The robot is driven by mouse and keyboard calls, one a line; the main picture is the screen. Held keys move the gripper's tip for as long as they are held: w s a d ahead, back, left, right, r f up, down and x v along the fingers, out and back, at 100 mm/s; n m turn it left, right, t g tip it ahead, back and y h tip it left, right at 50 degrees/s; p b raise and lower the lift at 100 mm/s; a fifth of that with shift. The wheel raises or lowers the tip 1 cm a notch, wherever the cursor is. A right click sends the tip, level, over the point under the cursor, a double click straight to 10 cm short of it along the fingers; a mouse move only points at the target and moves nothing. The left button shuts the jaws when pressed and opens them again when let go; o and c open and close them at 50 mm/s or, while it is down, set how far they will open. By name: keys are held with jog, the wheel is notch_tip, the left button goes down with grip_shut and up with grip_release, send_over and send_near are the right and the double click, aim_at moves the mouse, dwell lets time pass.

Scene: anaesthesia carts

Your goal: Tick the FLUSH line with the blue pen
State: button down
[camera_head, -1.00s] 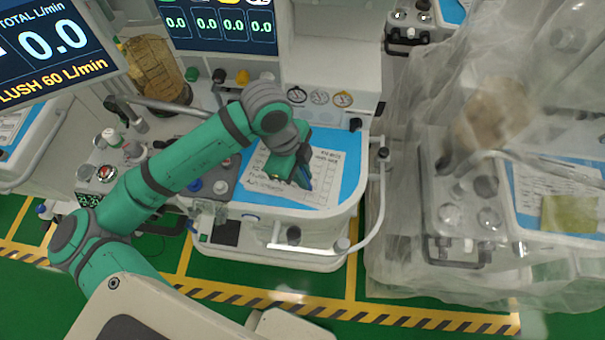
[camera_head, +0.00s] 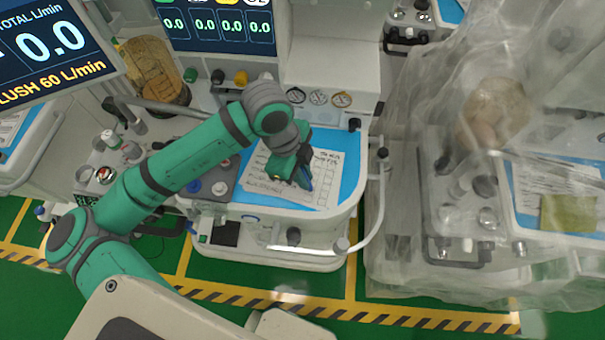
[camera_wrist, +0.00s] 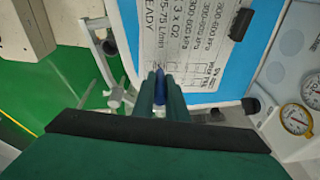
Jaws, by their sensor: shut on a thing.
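My gripper (camera_wrist: 160,90) is shut on the blue pen (camera_wrist: 160,86), which stands between the two dark green fingers in the wrist view. In the head view my gripper (camera_head: 302,180) is over the white paper sheet (camera_head: 326,168) on the cart's blue worktop. The sheet also shows in the wrist view (camera_wrist: 190,70), with handwritten lines such as pressures in kPa, L/min and READY, turned sideways. The fingers cover part of the sheet. I cannot make out the FLUSH line clearly, nor whether the pen tip touches the paper.
The blue worktop (camera_head: 351,180) has a raised rim and a white rail (camera_head: 376,215) on its right. Gauges (camera_head: 319,98) sit behind the sheet. A dark panel with knobs (camera_head: 210,183) lies left of it. A cart under clear plastic (camera_head: 430,230) stands to the right.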

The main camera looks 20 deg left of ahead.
aim_at(304, 171)
jog(key=shift+d+r, duration=0.1)
jog(key=shift+r, duration=1.1)
jog(key=shift+d+v, duration=0.2)
jog(key=shift+v, duration=0.75)
jog(key=shift+d+v, duration=0.25)
jog(key=shift+v, duration=0.7)
jog(key=shift+w+r, duration=0.15)
jog(key=shift+r, duration=0.15)
jog(key=shift+w, duration=0.1)
jog(key=shift+a, duration=0.1)
